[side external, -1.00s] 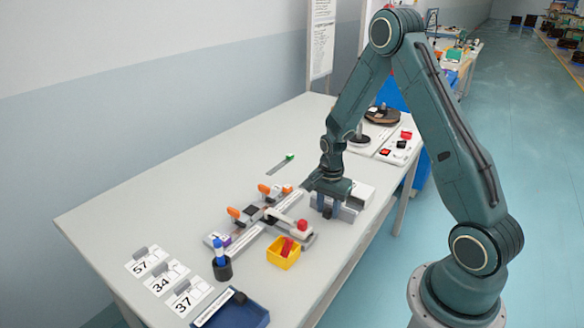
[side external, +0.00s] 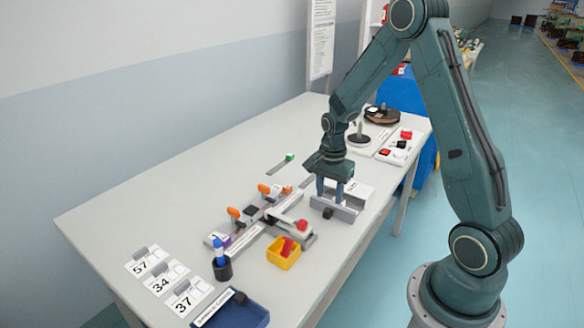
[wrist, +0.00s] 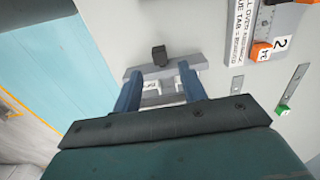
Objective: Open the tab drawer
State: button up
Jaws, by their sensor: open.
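The tab drawer (side external: 347,213) is a grey tray at the right part of the bench, in front of its white housing (side external: 360,190). Its dark knob (side external: 327,213) is on the front face. The drawer appears pulled out, with pale contents partly showing between my fingers in the wrist view (wrist: 135,74); the knob (wrist: 159,55) shows there beyond the fingertips. My gripper (side external: 329,198) is open and empty, pointing down above the drawer. Its two blue fingers show apart in the wrist view (wrist: 159,72). I cannot tell how far the drawer is out.
A fixture with orange clamps (side external: 268,190) stands left of the drawer. A yellow bin (side external: 284,258) with red pieces, a dark cup with a blue marker (side external: 220,258) and a blue tray (side external: 240,315) are nearer the camera. A panel with buttons (side external: 399,146) lies behind.

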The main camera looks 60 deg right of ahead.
notch_tip(320, 180, up, 8)
dwell(0.5)
jog(key=shift+r, duration=0.15)
jog(key=s+a+r+n+t, duration=0.3)
jog(key=s+a+r+n, duration=0.4)
jog(key=a+r+n, duration=0.35)
jog(key=s+a+r+n+t, duration=0.1)
jog(key=s+a+r+n, duration=0.1)
jog(key=s, duration=0.3)
jog(key=s+a+r+n+t, duration=0.1)
jog(key=s+a+r+n, duration=0.2)
jog(key=s+a+n, duration=0.1)
jog(key=shift+s+a+n+t, duration=0.3)
jog(key=shift+s+n, duration=0.45)
jog(key=shift+s, duration=0.35)
